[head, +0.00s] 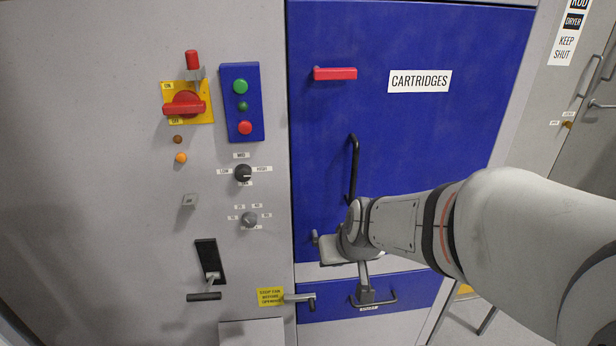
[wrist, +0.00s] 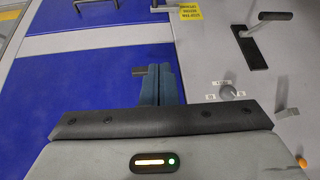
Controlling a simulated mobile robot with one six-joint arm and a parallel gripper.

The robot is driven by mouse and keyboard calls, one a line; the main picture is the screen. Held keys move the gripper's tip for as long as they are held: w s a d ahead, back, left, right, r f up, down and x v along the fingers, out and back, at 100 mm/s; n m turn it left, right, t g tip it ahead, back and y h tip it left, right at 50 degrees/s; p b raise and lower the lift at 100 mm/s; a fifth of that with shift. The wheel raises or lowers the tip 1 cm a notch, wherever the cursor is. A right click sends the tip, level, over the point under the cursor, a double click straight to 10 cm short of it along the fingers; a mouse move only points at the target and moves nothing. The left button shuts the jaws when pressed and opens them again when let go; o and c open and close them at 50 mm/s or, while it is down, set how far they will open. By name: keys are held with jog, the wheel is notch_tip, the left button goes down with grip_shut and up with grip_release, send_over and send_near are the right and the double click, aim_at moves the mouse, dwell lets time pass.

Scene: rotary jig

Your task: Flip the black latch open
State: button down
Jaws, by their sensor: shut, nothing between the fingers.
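The black latch (wrist: 138,71) shows in the wrist view as a small dark piece just left of my fingertips, against the blue door. Part of it is hidden behind the fingers. My gripper (wrist: 161,68) is shut and empty, its fingers close beside the latch; I cannot tell whether they touch. In the head view my gripper (head: 333,249) is at the lower left part of the blue cartridges door (head: 430,130), near its left edge. There the hand covers most of the latch area, and the latch's exact position is unclear.
A black vertical door handle (head: 353,168) stands above my gripper. A red handle (head: 335,73) is near the door's top. Below are a drawer handle (head: 376,301) and a grey lever (head: 300,298) beside a yellow sign (head: 270,297). Knobs and switches fill the left panel.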

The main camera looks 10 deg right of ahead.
jog(key=w+d+r+t+h+p, duration=0.1)
jog(key=w+r+t+p, duration=0.15)
jog(key=w+p, duration=0.45)
jog(key=w+d+f+t+h+b, duration=0.1)
jog(key=w+d+f, duration=0.1)
jog(key=w+f, duration=0.8)
jog(key=shift+w+f, duration=0.15)
jog(key=shift+f, duration=1)
jog(key=shift+f+b, duration=0.1)
jog(key=shift+b, duration=0.35)
